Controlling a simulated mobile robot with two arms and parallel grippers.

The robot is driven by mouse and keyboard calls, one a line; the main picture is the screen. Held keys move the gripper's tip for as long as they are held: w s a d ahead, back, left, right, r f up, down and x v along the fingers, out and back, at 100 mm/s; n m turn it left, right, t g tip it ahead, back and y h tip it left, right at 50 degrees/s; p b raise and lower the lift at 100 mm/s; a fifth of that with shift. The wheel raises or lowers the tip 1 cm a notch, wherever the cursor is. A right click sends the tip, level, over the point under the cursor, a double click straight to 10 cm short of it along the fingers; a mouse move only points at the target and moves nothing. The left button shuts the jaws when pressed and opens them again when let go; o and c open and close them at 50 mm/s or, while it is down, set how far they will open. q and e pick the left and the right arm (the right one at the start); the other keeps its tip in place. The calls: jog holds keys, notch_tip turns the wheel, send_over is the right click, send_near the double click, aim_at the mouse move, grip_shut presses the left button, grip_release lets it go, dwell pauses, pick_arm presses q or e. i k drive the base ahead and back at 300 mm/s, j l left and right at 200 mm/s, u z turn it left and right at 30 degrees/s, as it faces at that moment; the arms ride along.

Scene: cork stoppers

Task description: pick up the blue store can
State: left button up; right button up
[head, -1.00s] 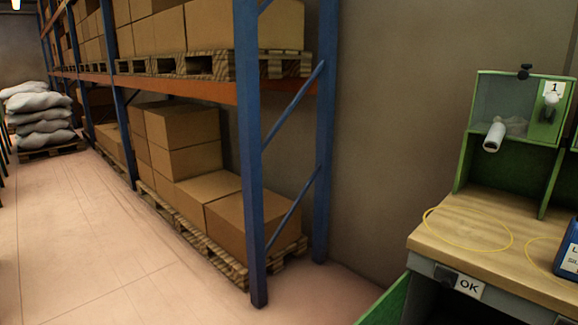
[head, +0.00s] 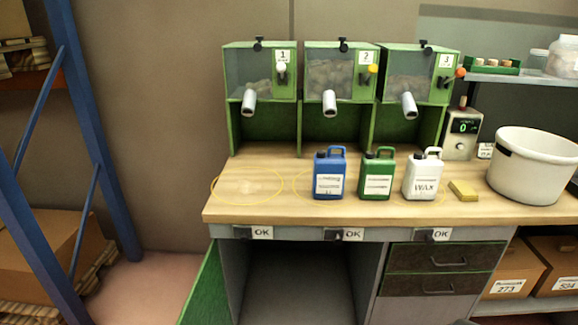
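The blue store can (head: 329,174) stands upright on the wooden workbench (head: 300,210), with a handle on top and a pale label on its front. It stands in or at a yellow ring marked on the bench top. A green can (head: 377,175) and a white can labelled WAX (head: 422,175) stand upright in a row to its right, apart from it. Neither of my grippers shows in the head view.
Three green dispensers with spouts (head: 330,103) stand behind the cans. A yellow sponge-like block (head: 463,191) and a large white tub (head: 535,165) are to the right. The left bench top, with an empty yellow ring (head: 213,188), is clear. A blue shelving post (head: 100,140) stands at left.

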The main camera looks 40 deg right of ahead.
aim_at(329, 171)
jog(key=z, duration=1.6)
jog(key=i+l, duration=0.15)
jog(key=l, duration=0.2)
jog(key=i+l+u, duration=0.15)
jog(key=l, duration=0.2)
jog(key=i+l, duration=0.1)
jog(key=l, duration=0.25)
jog(key=i+l+u, duration=0.15)
jog(key=l, duration=0.55)
jog(key=i+u, duration=0.05)
